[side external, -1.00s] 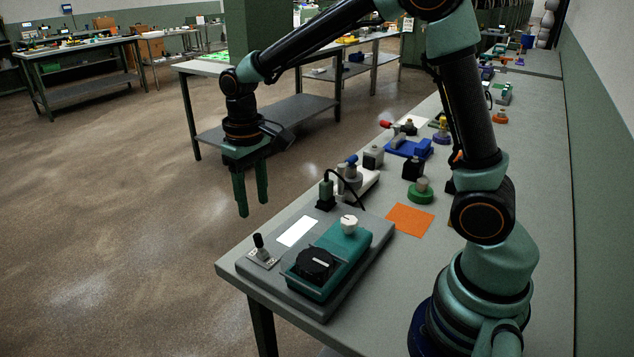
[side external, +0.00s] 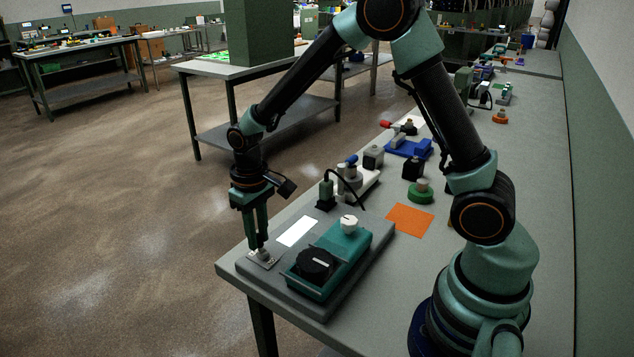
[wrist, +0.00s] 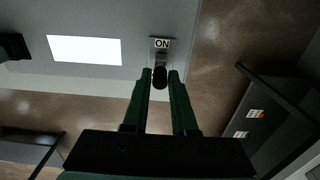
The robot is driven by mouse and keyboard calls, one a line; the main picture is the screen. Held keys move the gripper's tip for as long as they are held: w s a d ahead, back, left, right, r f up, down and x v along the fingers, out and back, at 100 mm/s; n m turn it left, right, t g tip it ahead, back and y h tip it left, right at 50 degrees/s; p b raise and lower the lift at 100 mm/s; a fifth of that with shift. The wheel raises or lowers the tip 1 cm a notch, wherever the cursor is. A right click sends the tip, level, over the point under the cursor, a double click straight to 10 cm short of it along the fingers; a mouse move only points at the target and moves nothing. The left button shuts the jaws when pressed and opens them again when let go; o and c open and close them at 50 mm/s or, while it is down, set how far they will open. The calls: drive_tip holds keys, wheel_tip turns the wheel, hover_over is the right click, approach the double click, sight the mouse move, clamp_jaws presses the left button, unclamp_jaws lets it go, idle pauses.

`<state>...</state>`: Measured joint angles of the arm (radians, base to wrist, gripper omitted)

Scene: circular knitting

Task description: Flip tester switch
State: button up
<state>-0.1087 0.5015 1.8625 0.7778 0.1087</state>
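The tester switch is a small toggle with a black knob (wrist: 160,77) on a metal plate (side external: 262,260), at the front left corner of the grey tester base (side external: 318,308). A label reading "ON" (wrist: 162,43) lies beside the lever in the wrist view. My gripper (side external: 257,247) points straight down at the switch. The fingers hide most of the lever in the side view.
A teal box with a black dial (side external: 316,263) and a white knob (side external: 348,222) stands right of the switch. A white panel (side external: 297,232) and a black plug with a cable (side external: 326,190) are behind it. The bench edge is close on the left.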

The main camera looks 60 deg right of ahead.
sight(261, 251)
clamp_jaws()
drive_tip(key=shift+s, duration=0.1)
drive_tip(key=t, duration=0.1)
drive_tip(key=s+t, duration=0.1)
drive_tip(key=t, duration=0.1)
drive_tip(key=shift+s, duration=0.3)
drive_tip(key=shift+s+f+t+y, duration=0.2)
drive_tip(key=shift+s+t, duration=0.2)
drive_tip(key=shift+t, duration=0.6)
drive_tip(key=shift+s+f+t+y, duration=0.1)
drive_tip(key=shift+s+t+y, duration=0.2)
drive_tip(key=shift+t, duration=0.7)
drive_tip(key=shift+a, duration=0.1)
drive_tip(key=o, duration=0.6)
unclamp_jaws()
drive_tip(key=shift+o, duration=0.2)
